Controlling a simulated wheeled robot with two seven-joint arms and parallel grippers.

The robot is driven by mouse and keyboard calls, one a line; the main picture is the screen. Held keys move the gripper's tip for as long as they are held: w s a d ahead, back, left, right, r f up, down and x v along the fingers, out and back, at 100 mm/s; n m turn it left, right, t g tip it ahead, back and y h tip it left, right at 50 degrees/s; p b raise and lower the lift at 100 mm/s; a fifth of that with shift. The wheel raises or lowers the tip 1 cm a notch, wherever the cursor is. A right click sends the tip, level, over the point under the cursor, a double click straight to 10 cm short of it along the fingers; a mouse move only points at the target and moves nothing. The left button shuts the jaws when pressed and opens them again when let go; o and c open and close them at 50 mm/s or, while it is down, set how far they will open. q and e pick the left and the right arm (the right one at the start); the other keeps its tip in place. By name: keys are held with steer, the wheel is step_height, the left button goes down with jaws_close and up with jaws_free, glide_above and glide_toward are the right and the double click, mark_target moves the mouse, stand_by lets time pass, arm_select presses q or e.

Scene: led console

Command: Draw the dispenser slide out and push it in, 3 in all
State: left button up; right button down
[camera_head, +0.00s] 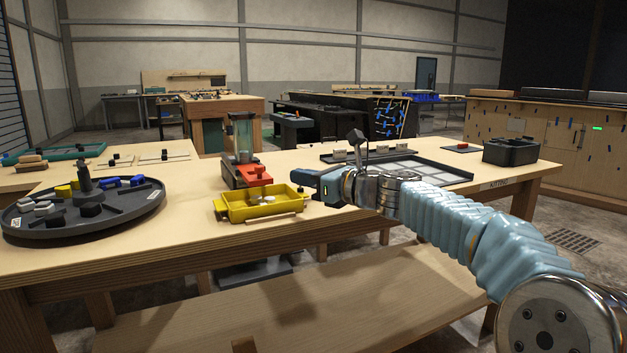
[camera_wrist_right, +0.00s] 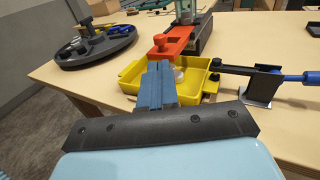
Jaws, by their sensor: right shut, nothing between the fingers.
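The dispenser (camera_head: 241,135) is a clear tube on a dark base at the middle of the table. Its red slide (camera_head: 254,175) with a red knob sticks out at the front, over the back of the yellow tray (camera_head: 232,208). The slide also shows in the right wrist view (camera_wrist_right: 172,42). A pale round piece lies in the tray (camera_wrist_right: 212,88). My right gripper (camera_head: 297,180) is shut and empty, just right of the tray in the head view. In the wrist view its blue fingers (camera_wrist_right: 157,70) reach toward the slide, apart from the knob. My left gripper is out of view.
A dark round turntable (camera_head: 120,214) with grey, yellow and blue pieces stands at the left. A grid panel (camera_head: 425,170) and a black box (camera_head: 511,151) lie to the right. The front strip of the table is clear.

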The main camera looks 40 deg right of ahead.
mark_target(263, 169)
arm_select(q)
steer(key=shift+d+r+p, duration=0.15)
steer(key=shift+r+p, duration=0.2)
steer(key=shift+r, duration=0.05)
arm_select(e)
steer(key=x, duration=0.9)
